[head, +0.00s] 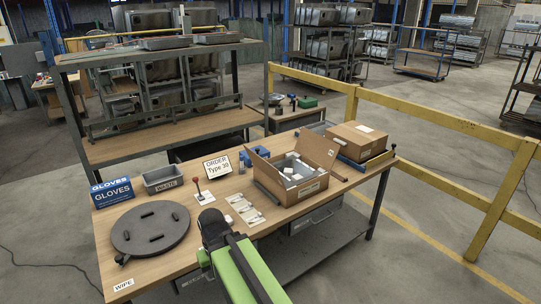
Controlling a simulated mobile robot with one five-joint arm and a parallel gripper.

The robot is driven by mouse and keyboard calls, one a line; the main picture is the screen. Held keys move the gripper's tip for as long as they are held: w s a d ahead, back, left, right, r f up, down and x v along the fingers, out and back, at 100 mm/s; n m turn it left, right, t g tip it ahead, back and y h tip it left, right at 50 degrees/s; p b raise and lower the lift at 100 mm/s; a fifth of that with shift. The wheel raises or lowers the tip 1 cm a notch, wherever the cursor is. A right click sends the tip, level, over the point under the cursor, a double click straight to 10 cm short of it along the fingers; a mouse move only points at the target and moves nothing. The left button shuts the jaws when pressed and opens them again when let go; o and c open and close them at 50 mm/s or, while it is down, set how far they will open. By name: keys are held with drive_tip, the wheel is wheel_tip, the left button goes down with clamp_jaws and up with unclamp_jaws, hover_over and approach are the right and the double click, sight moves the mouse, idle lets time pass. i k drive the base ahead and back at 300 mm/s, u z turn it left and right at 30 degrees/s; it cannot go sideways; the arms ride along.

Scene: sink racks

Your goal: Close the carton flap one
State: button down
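An open cardboard carton (302,190) sits on the right half of the wooden workbench. One flap (318,150) stands up at its back right, and another (264,171) stands up along its left side. Grey and white parts lie inside. No label tells me which flap is flap one. My green and black arm reaches in from the bottom. Its dark end, apparently my gripper (212,224), is over the bench's front edge, left of and in front of the carton, apart from it. Its fingers cannot be made out.
A closed carton (361,141) stands behind right. A card pad (244,208) lies between arm and carton. A red-knobbed lever (201,195), order sign (217,167), grey bin (163,178), round turntable (150,229) and glove box (112,192) stand leftward. A yellow rail (430,115) runs behind.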

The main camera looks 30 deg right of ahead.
sight(263, 166)
drive_tip(key=i, duration=1.4)
drive_tip(key=u, duration=0.8)
